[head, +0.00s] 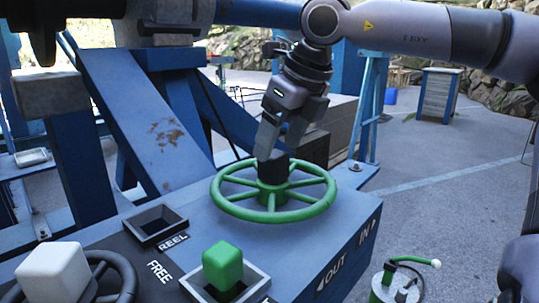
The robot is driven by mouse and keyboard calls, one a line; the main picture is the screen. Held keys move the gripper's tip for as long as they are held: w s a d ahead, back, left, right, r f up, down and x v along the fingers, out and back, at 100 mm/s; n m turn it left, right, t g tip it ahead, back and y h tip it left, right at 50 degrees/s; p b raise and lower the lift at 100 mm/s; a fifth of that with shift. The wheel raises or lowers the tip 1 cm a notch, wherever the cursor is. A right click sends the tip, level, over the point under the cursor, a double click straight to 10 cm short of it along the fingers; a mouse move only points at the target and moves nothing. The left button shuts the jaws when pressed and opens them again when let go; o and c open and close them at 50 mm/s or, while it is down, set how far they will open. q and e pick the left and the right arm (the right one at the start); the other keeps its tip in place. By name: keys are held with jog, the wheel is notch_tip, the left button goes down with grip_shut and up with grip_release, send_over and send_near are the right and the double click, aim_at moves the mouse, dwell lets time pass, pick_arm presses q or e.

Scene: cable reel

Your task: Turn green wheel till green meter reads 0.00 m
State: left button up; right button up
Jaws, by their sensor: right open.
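The green wheel (322,206) lies flat on top of the blue console, with spokes running to a green hub and a dark block (275,166) at its centre. My right gripper (277,148) points down over the wheel's centre, its fingers at the dark block. It is open; I cannot tell whether a finger touches the block. The wheel's far rim passes behind the gripper. White OUT and IN lettering with arrows (345,258) marks the console's front. I cannot make out a green meter or any reading. My left gripper is not in view.
A green block (222,264) sits in a square socket near the wheel. An empty socket (155,225) lies beside the REEL label. A white block (53,272) and dark handwheel (112,272) stand lower left. A blue beam (140,120) rises behind.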

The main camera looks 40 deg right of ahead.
aim_at(275, 153)
jog(key=shift+x, duration=1.95)
grip_shut()
